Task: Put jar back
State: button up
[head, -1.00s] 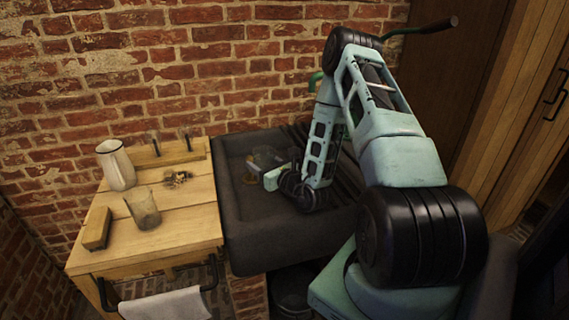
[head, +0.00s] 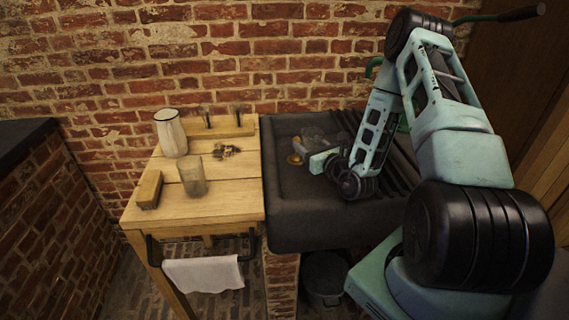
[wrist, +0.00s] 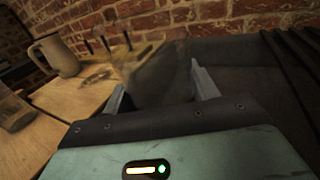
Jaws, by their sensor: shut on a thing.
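A clear glass jar (head: 192,176) stands upright on the wooden table. My gripper (head: 312,150) is over the dark sink, right of the table. In the wrist view my gripper (wrist: 158,82) is shut on a second, greyish see-through jar (wrist: 156,72), which is tilted and blurred. In the head view this held jar (head: 305,143) is small and partly hidden, with a brassy round part (head: 295,158) beside it.
A cream pitcher (head: 171,135) stands at the table's back left. A wooden rack with upright pegs (head: 222,130) runs along the back, small dark bits (head: 227,150) in front. A wooden block (head: 149,189) lies at the left edge. A white towel (head: 203,273) hangs in front.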

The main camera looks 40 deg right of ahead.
jog(key=w+a+r+n+g+y+b, duration=0.1)
jog(key=a+r+n+y, duration=0.25)
jog(key=a, duration=0.45)
jog(key=w+a+r+n+g+y+b, duration=0.1)
jog(key=w+a+r+n+y, duration=0.1)
jog(key=a+y, duration=0.4)
jog(key=w+a+r+n+g+y+b, duration=0.1)
jog(key=a+r+n+y, duration=0.2)
jog(key=a, duration=0.6)
jog(key=shift+n+g+y, duration=0.3)
jog(key=shift+n+y, duration=0.05)
jog(key=shift+s+a+f+p, duration=0.15)
jog(key=shift+a+f, duration=0.1)
jog(key=shift+f, duration=1.25)
jog(key=shift+a+f+p, duration=0.15)
jog(key=shift+a+f, duration=0.05)
jog(key=shift+f, duration=1.35)
jog(key=shift+s+a+f+p, duration=0.15)
jog(key=shift+a+f, duration=0.1)
jog(key=shift+f, duration=1.25)
jog(key=shift+w, duration=0.1)
jog(key=shift+f, duration=0.15)
jog(key=o, duration=1.2)
